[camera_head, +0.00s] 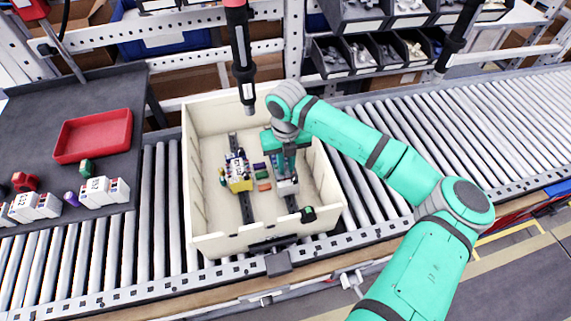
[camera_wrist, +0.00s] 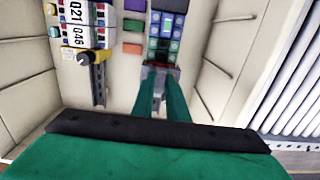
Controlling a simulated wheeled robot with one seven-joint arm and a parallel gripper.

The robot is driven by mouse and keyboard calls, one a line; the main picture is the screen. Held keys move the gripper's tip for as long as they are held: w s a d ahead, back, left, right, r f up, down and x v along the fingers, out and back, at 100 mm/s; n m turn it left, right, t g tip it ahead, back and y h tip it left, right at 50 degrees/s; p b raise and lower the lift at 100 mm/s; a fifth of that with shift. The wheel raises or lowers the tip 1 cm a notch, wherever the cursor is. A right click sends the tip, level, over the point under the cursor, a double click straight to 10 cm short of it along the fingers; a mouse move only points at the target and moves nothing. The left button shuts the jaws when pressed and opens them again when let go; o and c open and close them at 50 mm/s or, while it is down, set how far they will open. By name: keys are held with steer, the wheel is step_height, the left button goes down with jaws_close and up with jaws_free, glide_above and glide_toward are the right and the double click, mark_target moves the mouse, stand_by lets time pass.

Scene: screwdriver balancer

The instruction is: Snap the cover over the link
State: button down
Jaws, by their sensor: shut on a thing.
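My gripper (camera_head: 286,184) reaches down into the cream box over the right-hand rail. In the wrist view its two green fingers (camera_wrist: 162,82) close on a small grey piece (camera_wrist: 160,70), at the near end of a dark terminal block with green and blue rows (camera_wrist: 165,32). I cannot tell whether this piece is the cover, or whether it touches the block. The link cannot be made out; the fingers hide part of this spot. Loose purple (camera_wrist: 134,5), green (camera_wrist: 133,25) and orange (camera_wrist: 131,47) pieces lie left of the block.
The cream box (camera_head: 200,215) stands on a roller conveyor (camera_head: 430,130). A left rail in it bears white modules and a yellow-and-black part (camera_wrist: 90,57). A black screwdriver (camera_head: 244,80) hangs above the box. A red tray (camera_head: 93,136) is on the left table.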

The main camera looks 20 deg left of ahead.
steer(key=shift+f, duration=0.3)
stand_by(0.9)
steer(key=c, duration=1.7)
jaws_free()
steer(key=shift+d, duration=0.1)
steer(key=shift+o, duration=0.2)
step_height(320, 180, up, 11)
steer(key=shift+f, duration=0.15)
